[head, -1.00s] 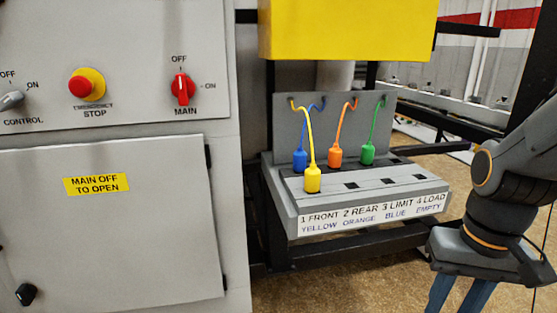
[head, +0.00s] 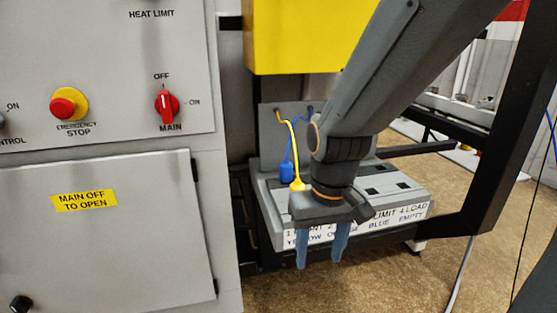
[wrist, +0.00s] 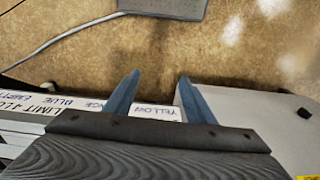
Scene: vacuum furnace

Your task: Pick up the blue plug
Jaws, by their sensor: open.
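The blue plug (head: 286,172) stands upright in the back row of the grey socket block (head: 405,195), with a blue cord rising behind it. The yellow plug (head: 298,185) stands in front of it and to its right, partly hidden by my arm. My gripper (head: 321,262) is open and empty, pointing down in front of the block's labelled front edge, to the right of and nearer than the blue plug. The wrist view shows its two blue fingers (wrist: 153,92) apart above the front label, with no plug between them. The orange and green plugs are hidden behind my arm.
A grey cabinet with a red MAIN switch (head: 166,104) and emergency stop (head: 68,104) stands at left. A yellow housing (head: 305,38) hangs above the block. A black frame post (head: 512,120) stands at right. Open floor lies in front.

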